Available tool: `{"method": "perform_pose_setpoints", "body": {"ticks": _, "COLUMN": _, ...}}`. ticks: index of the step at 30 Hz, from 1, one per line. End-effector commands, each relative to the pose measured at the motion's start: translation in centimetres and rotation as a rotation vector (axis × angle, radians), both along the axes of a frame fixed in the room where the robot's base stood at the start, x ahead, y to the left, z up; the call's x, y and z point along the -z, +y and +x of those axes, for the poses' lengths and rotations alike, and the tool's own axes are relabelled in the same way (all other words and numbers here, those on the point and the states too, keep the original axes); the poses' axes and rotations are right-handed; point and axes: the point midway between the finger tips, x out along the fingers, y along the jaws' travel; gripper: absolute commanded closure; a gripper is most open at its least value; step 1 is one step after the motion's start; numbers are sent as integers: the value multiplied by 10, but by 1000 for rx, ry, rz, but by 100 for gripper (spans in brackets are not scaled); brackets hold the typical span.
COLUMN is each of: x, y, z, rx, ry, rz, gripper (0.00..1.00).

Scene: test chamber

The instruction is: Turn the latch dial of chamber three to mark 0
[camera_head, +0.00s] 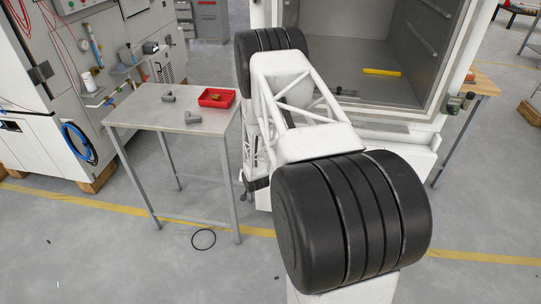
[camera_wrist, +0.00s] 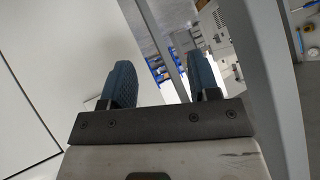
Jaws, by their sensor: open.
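My gripper (camera_wrist: 162,78) shows in the wrist view with its two blue ridged fingers apart and nothing between them. A plain white panel (camera_wrist: 50,70) fills the left of that view beside the fingers. In the head view a chamber (camera_head: 345,60) stands open at the back, with a grey interior and a pale frame. I cannot tell whether it is chamber three. I cannot make out a latch dial or its marks in either view. My arm covers part of the chamber's front in the head view, and my gripper is not clearly visible there.
A grey table (camera_head: 150,118) at left holds a red tray (camera_head: 217,97) and grey pipe fittings (camera_head: 193,116). A yellow bar (camera_head: 381,72) lies inside the chamber. A wooden-topped table (camera_head: 485,84) stands at right. A black ring (camera_head: 204,248) lies on the floor.

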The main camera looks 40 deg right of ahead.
Motion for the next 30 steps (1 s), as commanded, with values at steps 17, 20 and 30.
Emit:
{"method": "perform_pose_setpoints", "body": {"ticks": 17, "x": -32, "y": -80, "z": -27, "rx": 321, "ry": -361, "rz": -528, "gripper": 44}}
{"method": "perform_pose_setpoints", "body": {"ticks": 20, "x": -36, "y": -87, "z": -34, "rx": 359, "ry": -372, "rz": -590, "gripper": 44}}
{"method": "perform_pose_setpoints", "body": {"ticks": 30, "x": -38, "y": -91, "z": -40, "rx": 386, "ry": -379, "rz": -634, "gripper": 44}}
